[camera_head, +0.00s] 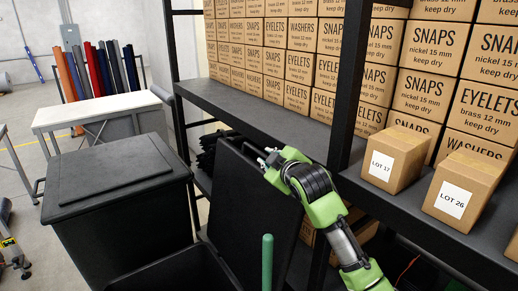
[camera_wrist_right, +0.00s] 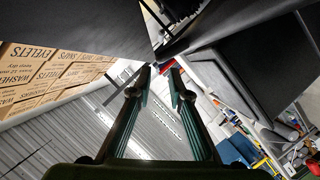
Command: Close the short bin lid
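The short black bin (camera_head: 180,270) stands open at the bottom of the head view, partly cut off by the frame edge. Its black lid (camera_head: 237,205) is swung up and stands nearly upright, between the tall bin and the shelf. My right gripper (camera_head: 266,160) is at the lid's upper right edge; I cannot tell if it touches. In the right wrist view its two fingers (camera_wrist_right: 160,80) are apart with nothing between them. Dark panels show beyond the tips there, and I cannot tell which is the lid. My left gripper is not in view.
A taller black bin (camera_head: 115,180) with its lid shut stands on the left. A dark shelf (camera_head: 270,122) with stacked cartons and two LOT boxes (camera_head: 396,160) runs along the right. A green upright rod (camera_head: 267,262) stands in front. A white table (camera_head: 95,112) is behind.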

